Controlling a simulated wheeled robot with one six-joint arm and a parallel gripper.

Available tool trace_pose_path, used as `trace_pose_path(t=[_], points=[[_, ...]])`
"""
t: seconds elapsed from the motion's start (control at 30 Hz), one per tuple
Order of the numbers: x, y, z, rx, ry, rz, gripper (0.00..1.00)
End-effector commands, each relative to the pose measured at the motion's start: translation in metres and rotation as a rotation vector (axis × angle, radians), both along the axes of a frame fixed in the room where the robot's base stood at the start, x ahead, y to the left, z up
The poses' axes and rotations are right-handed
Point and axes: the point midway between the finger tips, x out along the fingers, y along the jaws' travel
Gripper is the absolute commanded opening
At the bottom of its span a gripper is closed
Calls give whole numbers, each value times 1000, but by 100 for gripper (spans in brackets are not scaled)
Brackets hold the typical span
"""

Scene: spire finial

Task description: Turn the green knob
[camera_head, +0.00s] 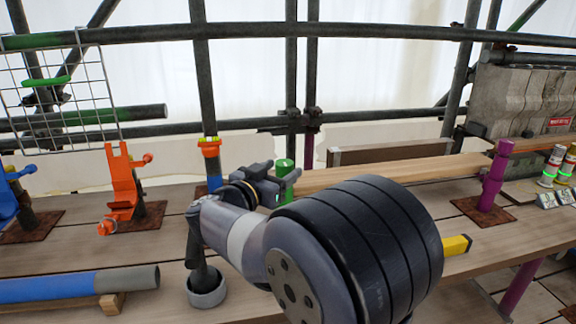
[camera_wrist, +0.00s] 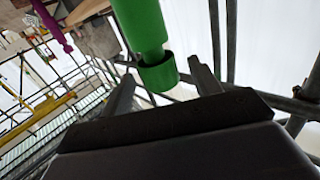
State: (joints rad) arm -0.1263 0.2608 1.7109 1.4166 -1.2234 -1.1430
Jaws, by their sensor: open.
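The green knob (camera_head: 284,166) is a short upright cylinder just beyond my gripper in the head view, its lower part hidden by the gripper. In the wrist view, a green rod with a wider green end (camera_wrist: 158,76) and a dark ring reaches down from the top edge. My gripper (camera_wrist: 162,84) is open, with one finger on each side of that wider green end. In the head view, my gripper (camera_head: 280,178) is beside the green knob. I cannot tell whether a finger touches it.
An orange clamp stand (camera_head: 122,190) and an orange-topped blue post (camera_head: 211,160) stand to the left. A purple post (camera_head: 493,180) stands to the right. A long timber beam (camera_head: 400,173) lies behind. A blue-grey pipe (camera_head: 70,284) lies at the front left. Scaffold tubes cross the back.

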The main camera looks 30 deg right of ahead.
Motion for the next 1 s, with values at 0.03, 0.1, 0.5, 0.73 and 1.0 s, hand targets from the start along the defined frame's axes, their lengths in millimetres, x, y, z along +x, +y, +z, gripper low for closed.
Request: trace_pose_path(t=[0.03, 0.1, 0.5, 0.73, 1.0], points=[[4, -9, 0, 0, -1, -4, 59], [9, -18, -1, 1, 0, -3, 59], [20, -36, 0, 0, 0, 1, 59], [20, -36, 0, 0, 0, 1, 52], [20, -35, 0, 0, 0, 1, 30]])
